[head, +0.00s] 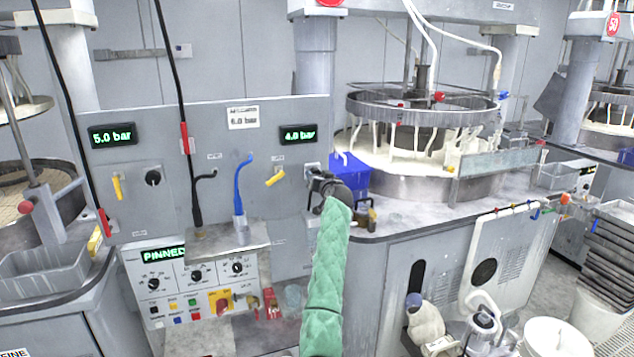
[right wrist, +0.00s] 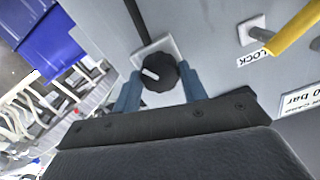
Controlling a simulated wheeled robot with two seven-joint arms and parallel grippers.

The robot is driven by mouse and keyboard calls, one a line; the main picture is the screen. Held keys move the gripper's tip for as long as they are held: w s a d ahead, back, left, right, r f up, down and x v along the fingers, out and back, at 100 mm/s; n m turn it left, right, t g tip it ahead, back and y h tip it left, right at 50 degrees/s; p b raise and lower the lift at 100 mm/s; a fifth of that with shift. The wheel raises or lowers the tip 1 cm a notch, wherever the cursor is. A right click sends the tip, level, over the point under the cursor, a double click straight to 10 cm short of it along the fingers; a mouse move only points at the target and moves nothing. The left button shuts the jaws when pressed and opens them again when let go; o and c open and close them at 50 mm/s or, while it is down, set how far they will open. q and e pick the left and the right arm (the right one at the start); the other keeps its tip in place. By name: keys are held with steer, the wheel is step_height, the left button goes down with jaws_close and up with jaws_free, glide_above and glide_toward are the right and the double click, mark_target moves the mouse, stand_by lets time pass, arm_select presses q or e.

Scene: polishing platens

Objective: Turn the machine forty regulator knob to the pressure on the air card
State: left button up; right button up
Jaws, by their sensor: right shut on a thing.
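A black regulator knob (right wrist: 165,80) with a white pointer mark sits on a pale square plate in the right wrist view. The blue fingers of my right gripper (right wrist: 159,85) are on either side of it, shut on it. In the head view my right gripper (head: 320,182) is at the panel's right side and hides this knob. The display above it (head: 298,134) reads 4.0 bar. The air card (head: 243,117), a white label, appears to read 6.0 bar, though it is blurred. My left gripper is not in view.
Another black knob (head: 153,177) sits below a 5.0 bar display (head: 112,135). Yellow levers (head: 275,177) (head: 118,187) and a blue hose (head: 239,190) are on the panel. A blue box (head: 350,172) stands beside my right gripper. A lower control box (head: 190,280) shows PINNED.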

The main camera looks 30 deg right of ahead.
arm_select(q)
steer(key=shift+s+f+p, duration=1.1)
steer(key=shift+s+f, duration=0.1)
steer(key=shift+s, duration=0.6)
arm_select(e)
steer(key=shift+d+f+m, duration=0.1)
steer(key=shift+m, duration=7.4)
steer(key=o, duration=1)
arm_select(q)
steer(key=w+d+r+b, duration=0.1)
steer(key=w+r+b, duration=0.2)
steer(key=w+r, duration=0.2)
arm_select(e)
steer(key=shift+v, duration=3.95)
